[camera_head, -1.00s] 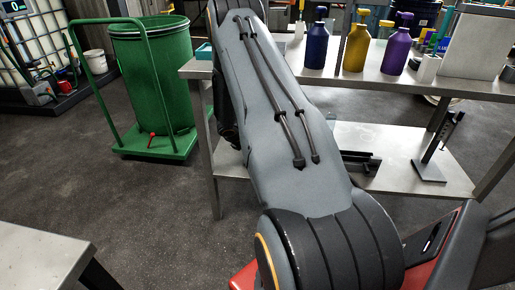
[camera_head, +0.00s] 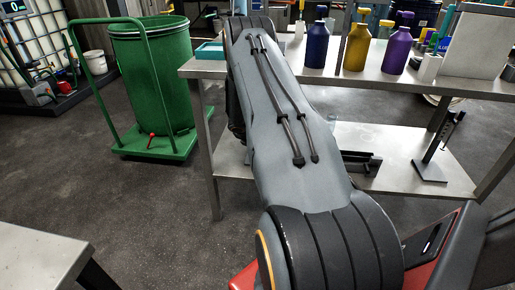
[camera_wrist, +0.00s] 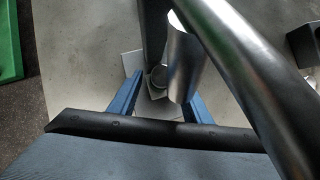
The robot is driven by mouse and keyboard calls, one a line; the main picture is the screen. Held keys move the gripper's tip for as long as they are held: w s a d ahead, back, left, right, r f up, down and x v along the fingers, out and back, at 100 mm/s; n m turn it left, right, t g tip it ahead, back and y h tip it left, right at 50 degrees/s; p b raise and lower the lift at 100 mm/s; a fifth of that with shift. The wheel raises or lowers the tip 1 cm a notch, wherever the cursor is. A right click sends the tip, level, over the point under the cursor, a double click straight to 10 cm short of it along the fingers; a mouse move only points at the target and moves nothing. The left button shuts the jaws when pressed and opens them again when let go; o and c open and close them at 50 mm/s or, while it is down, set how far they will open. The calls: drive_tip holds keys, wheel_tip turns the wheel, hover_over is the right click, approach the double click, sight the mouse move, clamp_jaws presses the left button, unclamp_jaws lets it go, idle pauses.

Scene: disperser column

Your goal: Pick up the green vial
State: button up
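I cannot make out a green vial in either view. In the wrist view, my gripper (camera_wrist: 165,86) shows two blue fingers standing apart, so it is open. A small round-topped grey thing (camera_wrist: 158,77) appears between the fingers, and a shiny curved metal piece (camera_wrist: 184,62) partly covers the space near the right finger. I cannot tell whether either touches a finger. In the head view my own arm hides the gripper and part of the bench.
A thick metal bar (camera_wrist: 250,75) crosses close to the wrist camera. The steel bench (camera_head: 350,78) holds blue (camera_head: 317,45), yellow (camera_head: 357,47) and purple (camera_head: 397,50) bottles. A green bin (camera_head: 150,80) on a cart stands left; a table corner (camera_head: 40,255) is front left.

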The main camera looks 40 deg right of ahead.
clamp_jaws()
